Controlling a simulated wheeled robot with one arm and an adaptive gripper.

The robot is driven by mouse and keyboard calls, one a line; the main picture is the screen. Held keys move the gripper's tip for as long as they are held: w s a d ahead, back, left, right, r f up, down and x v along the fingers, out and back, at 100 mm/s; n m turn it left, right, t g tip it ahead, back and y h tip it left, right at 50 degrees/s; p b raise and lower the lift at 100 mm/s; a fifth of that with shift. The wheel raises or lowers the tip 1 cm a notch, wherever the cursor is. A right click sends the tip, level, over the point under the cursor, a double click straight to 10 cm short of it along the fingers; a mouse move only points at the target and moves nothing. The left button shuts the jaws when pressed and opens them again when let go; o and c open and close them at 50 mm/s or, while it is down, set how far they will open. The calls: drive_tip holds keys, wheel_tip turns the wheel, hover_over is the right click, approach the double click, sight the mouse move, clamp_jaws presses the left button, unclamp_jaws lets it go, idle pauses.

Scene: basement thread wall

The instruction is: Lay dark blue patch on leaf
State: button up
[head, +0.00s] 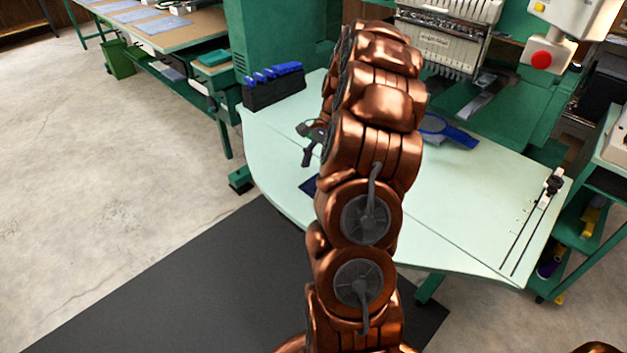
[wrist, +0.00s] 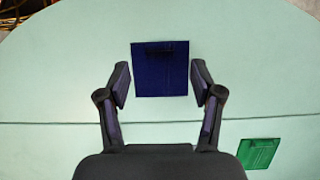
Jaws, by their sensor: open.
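The dark blue patch (wrist: 160,75) is a flat square lying on the pale green table leaf, with a thin dark strip near its far edge. In the wrist view my open gripper (wrist: 160,88) has one finger on each side of the patch, apart from its edges, with nothing held. A corner of the patch (head: 310,186) shows in the head view, mostly behind my arm. My gripper (head: 308,153) is above the table's left part there. In the wrist view a straight seam crosses the leaf (wrist: 60,95) just nearer than the patch.
A dark rack with blue items (head: 273,86) stands at the table's back left. A blue hoop (head: 445,130) lies near the green embroidery machine (head: 515,110). The table's right half is largely clear.

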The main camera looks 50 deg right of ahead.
drive_tip(key=v, duration=0.7)
drive_tip(key=shift+b, duration=0.3)
drive_tip(key=shift+a, duration=0.1)
drive_tip(key=s+a+r+n+g+h, duration=0.1)
drive_tip(key=a+r+n, duration=0.15)
drive_tip(key=a, duration=0.55)
drive_tip(key=s+a+r+n, duration=0.15)
drive_tip(key=a+n, duration=0.25)
drive_tip(key=a, duration=0.4)
drive_tip(key=s+a+r+n+g+h, duration=0.1)
drive_tip(key=s+a+n, duration=0.15)
drive_tip(key=a, duration=0.55)
drive_tip(key=s+a+f+n+h, duration=0.1)
drive_tip(key=s+a+n, duration=0.3)
drive_tip(key=s, duration=0.5)
drive_tip(key=s+a+f+n+h, duration=0.1)
drive_tip(key=s+a+f+n, duration=0.2)
drive_tip(key=s, duration=0.6)
drive_tip(key=a+n, duration=0.2)
drive_tip(key=a, duration=0.1)
drive_tip(key=shift+a+f, duration=0.35)
drive_tip(key=shift+f, duration=0.05)
